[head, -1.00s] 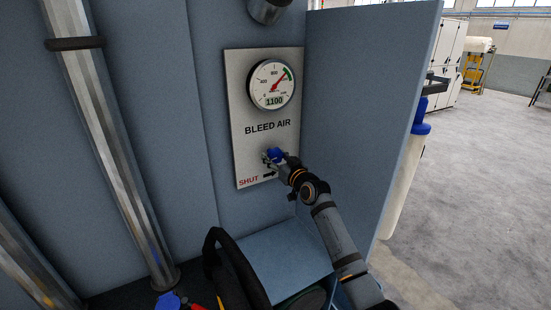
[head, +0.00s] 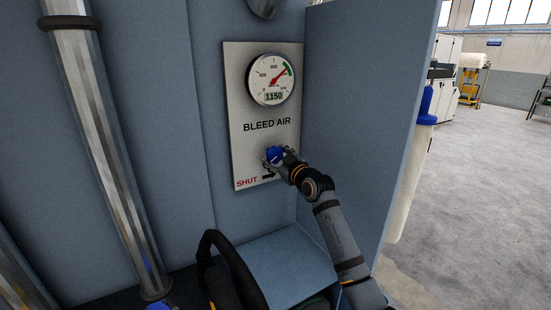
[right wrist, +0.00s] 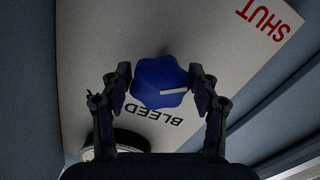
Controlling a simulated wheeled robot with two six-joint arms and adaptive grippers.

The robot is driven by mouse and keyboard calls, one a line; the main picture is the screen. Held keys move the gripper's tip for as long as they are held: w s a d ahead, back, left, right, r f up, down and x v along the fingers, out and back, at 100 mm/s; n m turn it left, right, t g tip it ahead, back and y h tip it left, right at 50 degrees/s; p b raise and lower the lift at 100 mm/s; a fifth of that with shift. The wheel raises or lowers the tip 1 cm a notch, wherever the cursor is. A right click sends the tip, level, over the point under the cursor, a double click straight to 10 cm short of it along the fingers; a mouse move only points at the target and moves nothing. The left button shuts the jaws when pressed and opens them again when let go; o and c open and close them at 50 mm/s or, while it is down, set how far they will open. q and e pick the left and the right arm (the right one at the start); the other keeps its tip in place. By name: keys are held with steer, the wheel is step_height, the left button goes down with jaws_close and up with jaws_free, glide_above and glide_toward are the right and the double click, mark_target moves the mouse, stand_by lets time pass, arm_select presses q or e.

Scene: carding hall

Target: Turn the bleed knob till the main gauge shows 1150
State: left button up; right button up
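The main gauge (head: 273,79) is a round white dial on the grey BLEED AIR panel (head: 240,118); its digital readout shows 1150 and its red needle points up and right. The blue lobed bleed knob (head: 273,154) sits low on the panel, above the red SHUT mark. It fills the middle of the right wrist view (right wrist: 160,84), with a white pointer line on its face. My right gripper (right wrist: 161,92) is at the knob with one finger on each side. The fingers stand close to the knob's sides, with a thin gap seeming to show on the right. My left gripper is not in view.
A blue side wall (head: 365,110) stands right of the panel. A ledge (head: 280,262) lies below it, with a black curved handle (head: 225,250) in front. A steel pipe (head: 105,150) runs down the left. Open floor (head: 490,180) lies to the right.

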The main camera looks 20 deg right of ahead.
steer(key=shift+o, duration=0.8)
steer(key=shift+s, duration=0.1)
steer(key=s+d, duration=0.1)
steer(key=s, duration=1)
steer(key=shift+s+d, duration=0.3)
steer(key=shift+s, duration=0.05)
